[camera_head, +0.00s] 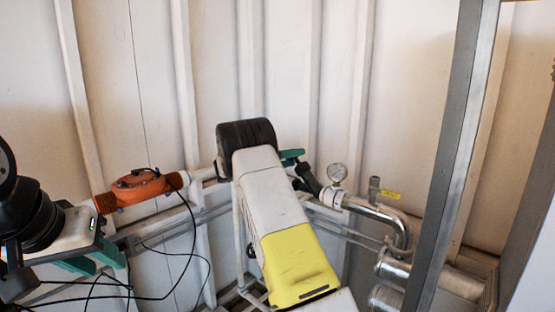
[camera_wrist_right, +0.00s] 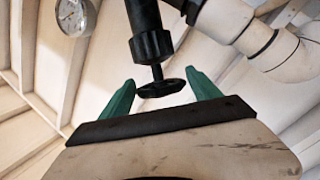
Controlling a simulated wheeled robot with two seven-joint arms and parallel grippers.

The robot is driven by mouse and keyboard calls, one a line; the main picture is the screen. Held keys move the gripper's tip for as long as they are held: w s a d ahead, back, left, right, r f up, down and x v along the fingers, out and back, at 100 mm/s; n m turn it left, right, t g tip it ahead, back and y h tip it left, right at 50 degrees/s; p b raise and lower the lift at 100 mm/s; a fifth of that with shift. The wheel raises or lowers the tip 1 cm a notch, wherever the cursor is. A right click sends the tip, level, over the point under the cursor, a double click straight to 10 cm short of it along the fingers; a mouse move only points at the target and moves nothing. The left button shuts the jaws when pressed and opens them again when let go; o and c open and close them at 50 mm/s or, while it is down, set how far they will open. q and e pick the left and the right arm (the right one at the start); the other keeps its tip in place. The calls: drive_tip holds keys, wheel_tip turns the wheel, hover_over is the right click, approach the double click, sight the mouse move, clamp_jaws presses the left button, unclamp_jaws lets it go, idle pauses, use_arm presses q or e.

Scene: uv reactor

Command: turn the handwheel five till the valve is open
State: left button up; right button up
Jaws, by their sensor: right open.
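In the right wrist view, a small black handwheel (camera_wrist_right: 161,89) sits on a short stem below a black valve body (camera_wrist_right: 151,45). My right gripper (camera_wrist_right: 160,87) is open, with one green finger on each side of the handwheel and visible gaps between. In the head view, my right arm hides the handwheel; part of the black valve (camera_head: 308,179) shows beside a green finger of the right gripper (camera_head: 291,156). My left gripper (camera_head: 95,262) is at the lower left, its two green fingers apart and empty, away from the valve.
A pressure gauge (camera_head: 338,172) stands right of the valve on a metal pipe (camera_head: 375,211); a yellow tag (camera_head: 390,195) is nearby. An orange unit (camera_head: 142,187) with black cables is on the left. A grey metal post (camera_head: 455,150) rises on the right, before a pale ribbed wall.

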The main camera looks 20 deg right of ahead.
drive_tip(key=shift+w+d, duration=0.1)
drive_tip(key=shift+d, duration=0.6)
drive_tip(key=c, duration=1)
drive_tip(key=shift+n+y, duration=0.3)
